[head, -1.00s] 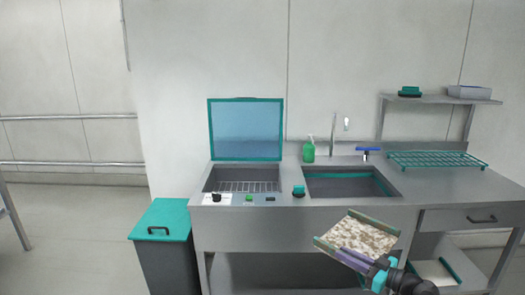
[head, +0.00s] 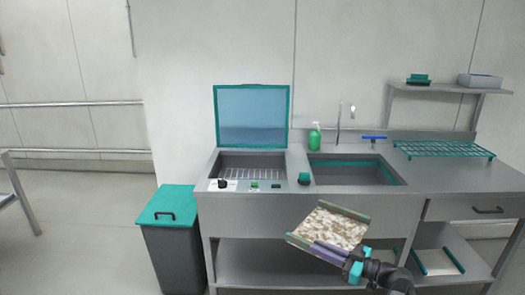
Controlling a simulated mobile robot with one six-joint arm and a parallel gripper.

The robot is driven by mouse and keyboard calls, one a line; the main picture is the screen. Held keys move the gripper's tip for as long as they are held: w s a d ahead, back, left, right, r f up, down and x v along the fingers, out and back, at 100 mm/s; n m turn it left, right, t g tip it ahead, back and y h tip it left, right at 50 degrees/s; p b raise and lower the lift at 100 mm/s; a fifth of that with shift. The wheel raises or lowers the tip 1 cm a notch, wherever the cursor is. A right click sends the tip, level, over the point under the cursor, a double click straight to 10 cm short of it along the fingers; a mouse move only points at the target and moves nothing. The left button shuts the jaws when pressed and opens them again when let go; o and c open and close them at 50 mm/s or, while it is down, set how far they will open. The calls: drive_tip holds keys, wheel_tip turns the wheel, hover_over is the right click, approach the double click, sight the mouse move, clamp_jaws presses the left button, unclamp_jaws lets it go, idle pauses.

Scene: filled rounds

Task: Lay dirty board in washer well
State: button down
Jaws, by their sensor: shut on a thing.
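The dirty board (head: 328,229) is white with brown smears and green end strips. My gripper (head: 330,252) is shut on its near edge and holds it tilted in the air, in front of the counter and below the sink. The washer well (head: 252,174) is a recess in the counter at left with a wire rack inside, and it looks empty. Its blue-paned lid (head: 252,117) with a green frame stands raised at the back. The board is to the right of the well, lower in the picture and apart from it. Part of the board's near edge is hidden by my gripper.
A sink (head: 355,172) lies right of the well, with a green scrubber (head: 304,179) between them. A green bottle (head: 315,137) and a tap (head: 338,125) stand behind. A green drying rack (head: 443,150) is at right. A lidded bin (head: 170,240) stands on the floor at left.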

drive_tip(key=d, duration=0.6)
drive_tip(key=shift+d, duration=0.4)
drive_tip(key=shift+a, duration=0.1)
